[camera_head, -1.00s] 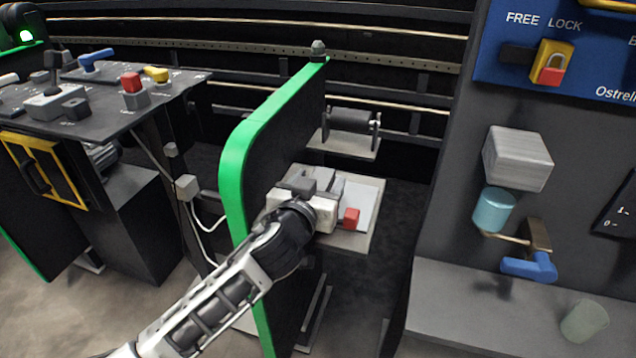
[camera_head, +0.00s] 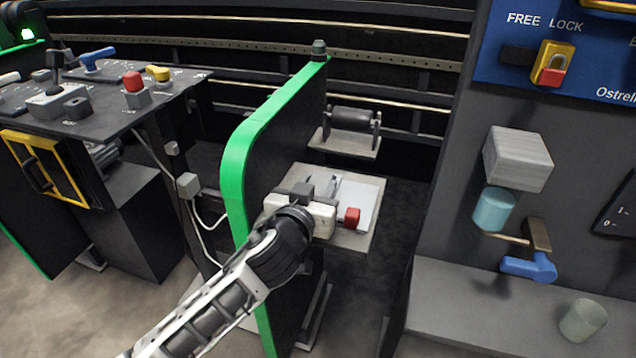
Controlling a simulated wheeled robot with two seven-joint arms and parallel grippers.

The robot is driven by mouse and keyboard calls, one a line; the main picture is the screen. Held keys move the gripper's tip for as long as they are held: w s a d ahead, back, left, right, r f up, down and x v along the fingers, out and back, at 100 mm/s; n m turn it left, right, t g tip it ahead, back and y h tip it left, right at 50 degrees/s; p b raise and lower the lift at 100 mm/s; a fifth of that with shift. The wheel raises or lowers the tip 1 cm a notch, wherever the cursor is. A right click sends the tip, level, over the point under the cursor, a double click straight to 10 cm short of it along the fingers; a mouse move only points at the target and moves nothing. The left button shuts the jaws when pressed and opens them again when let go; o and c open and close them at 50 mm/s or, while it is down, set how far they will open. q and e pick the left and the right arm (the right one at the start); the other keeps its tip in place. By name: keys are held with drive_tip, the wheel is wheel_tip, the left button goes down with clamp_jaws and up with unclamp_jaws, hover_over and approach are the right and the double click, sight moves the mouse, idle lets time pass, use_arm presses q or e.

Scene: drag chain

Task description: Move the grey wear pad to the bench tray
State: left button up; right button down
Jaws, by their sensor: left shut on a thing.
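My left gripper (camera_head: 312,192) reaches in over the small light platform (camera_head: 368,234) behind the green-edged panel. It is shut on a small grey block, which I take to be the grey wear pad (camera_head: 297,192). The gripper body hides much of the block, and I cannot tell whether it touches the platform. A pale flat surface (camera_head: 366,197) lies on the platform to the right of the fingers. I cannot tell for sure which surface is the bench tray. My right gripper is not in view.
A small red block (camera_head: 351,217) sits right of the gripper. A black roller (camera_head: 352,121) is mounted behind the platform. A blue-handled valve (camera_head: 530,266) and a cup (camera_head: 582,320) are at right.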

use_arm(q)
drive_tip(key=shift+f+p+v, duration=0.2)
drive_tip(key=shift+p+v, duration=0.1)
drive_tip(key=shift+v, duration=0.9)
drive_tip(key=shift+f+p+v, duration=0.15)
drive_tip(key=shift+p+v, duration=0.1)
drive_tip(key=shift+v, duration=0.9)
drive_tip(key=shift+f+p+v, duration=0.2)
drive_tip(key=shift+p+v, duration=0.1)
drive_tip(key=shift+v, duration=2.15)
drive_tip(key=shift+s+f, duration=0.15)
drive_tip(key=shift+s, duration=0.1)
drive_tip(key=shift+f+v, duration=0.2)
drive_tip(key=shift+v, duration=1.05)
drive_tip(key=shift+f+v, duration=0.2)
drive_tip(key=shift+v, duration=1)
